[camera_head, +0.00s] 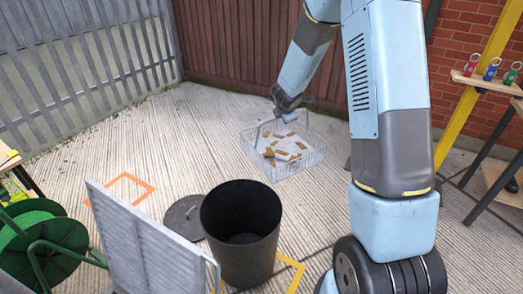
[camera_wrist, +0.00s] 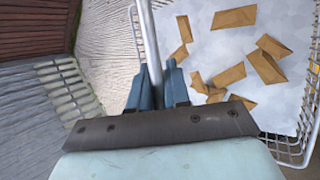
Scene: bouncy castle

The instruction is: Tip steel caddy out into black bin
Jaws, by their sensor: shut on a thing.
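The steel caddy (camera_head: 312,158) is a wire basket with a pale lining, held level in the air beyond the black bin. Several brown pieces (camera_head: 282,152) lie inside it; they also show in the wrist view (camera_wrist: 234,17). My gripper (camera_head: 288,115) is shut on the caddy's handle (camera_wrist: 150,45), a thin metal bar that runs up between the fingers. The black bin (camera_head: 213,215) stands upright and open on the ground, nearer than the caddy and to its lower left. Its visible inside looks empty, but its bottom is dark.
A round dark lid (camera_head: 184,217) lies on the ground left of the bin. A grey slatted panel (camera_head: 150,245) stands left of the bin, with a green hose reel (camera_head: 40,240) beyond. Shelves (camera_head: 490,85) stand at right. Ribbed ground behind the bin is clear.

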